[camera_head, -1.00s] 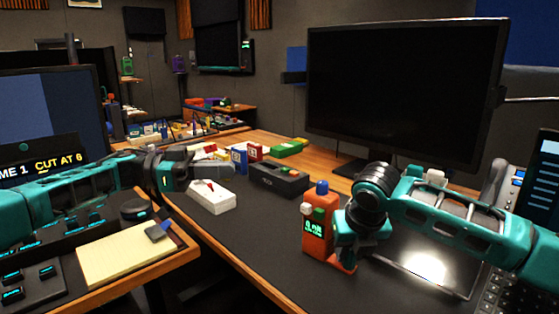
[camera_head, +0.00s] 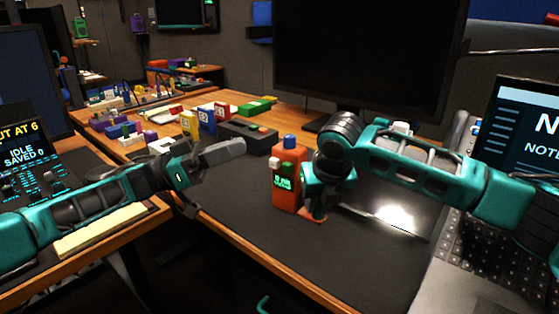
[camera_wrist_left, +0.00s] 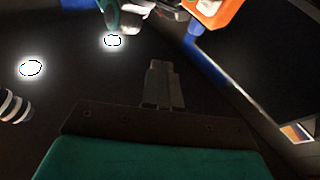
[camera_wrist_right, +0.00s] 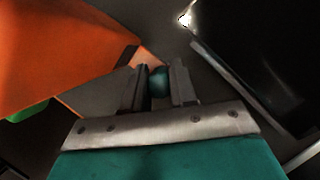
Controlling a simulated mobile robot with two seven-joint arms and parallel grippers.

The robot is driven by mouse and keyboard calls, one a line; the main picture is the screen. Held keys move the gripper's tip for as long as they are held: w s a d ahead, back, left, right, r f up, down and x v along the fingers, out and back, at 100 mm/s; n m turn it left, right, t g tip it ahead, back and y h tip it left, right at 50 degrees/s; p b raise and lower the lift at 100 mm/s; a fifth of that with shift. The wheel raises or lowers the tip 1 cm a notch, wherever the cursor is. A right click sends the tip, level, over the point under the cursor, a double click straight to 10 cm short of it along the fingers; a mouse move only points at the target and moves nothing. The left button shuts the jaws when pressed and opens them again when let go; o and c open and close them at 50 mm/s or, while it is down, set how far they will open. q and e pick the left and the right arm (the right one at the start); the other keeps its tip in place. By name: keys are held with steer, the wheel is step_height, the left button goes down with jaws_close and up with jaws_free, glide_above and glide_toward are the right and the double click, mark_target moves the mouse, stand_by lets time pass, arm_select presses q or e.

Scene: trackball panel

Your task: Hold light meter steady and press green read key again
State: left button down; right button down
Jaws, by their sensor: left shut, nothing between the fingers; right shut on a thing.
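The orange light meter (camera_head: 287,196) stands upright on the dark desk mat, with a lit green display and a blue dome on top. The green read key (camera_head: 288,168) is near its top, beside a white knob (camera_head: 274,163). My right gripper (camera_head: 318,212) is low at the meter's right side. In the right wrist view its fingers are shut on a small teal knob (camera_wrist_right: 158,82) by the meter's orange base. My left gripper (camera_head: 240,147) is shut and empty, raised left of the meter and apart from it. The meter's orange body (camera_wrist_left: 222,12) shows at the left wrist view's top edge.
A dark box (camera_head: 248,132) with buttons sits behind the meter. A large black monitor (camera_head: 360,65) stands at the back. A laptop (camera_head: 520,130) is at right. Bare mat (camera_head: 300,260) lies in front of the meter.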

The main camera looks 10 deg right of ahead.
mark_target(287, 168)
arm_select(q)
steer(key=s+d+f+n+t, duration=0.1)
steer(key=s+d+n+t, duration=0.3)
steer(key=n+t, duration=0.5)
steer(key=s+d+f+n+t, duration=0.1)
steer(key=s+d+n+t, duration=0.25)
steer(key=n+t, duration=0.5)
steer(key=s+a+f+n+t+y, duration=0.1)
steer(key=a+f+n+t+y, duration=0.1)
steer(key=n+y, duration=0.6)
steer(key=s+a+f+n+t+y, duration=0.1)
steer(key=a+n+t+y, duration=0.3)
steer(key=n+y, duration=0.5)
steer(key=shift+f+t+y, duration=0.35)
steer(key=shift+f+y, duration=0.2)
steer(key=shift+y, duration=0.05)
steer(key=shift+w+d, duration=0.1)
steer(key=shift+w, duration=0.05)
steer(key=w+d, duration=0.6)
steer(key=shift+w, duration=0.15)
steer(key=shift+w, duration=0.1)
steer(key=shift+w+d, duration=0.2)
steer(key=shift+w, duration=0.05)
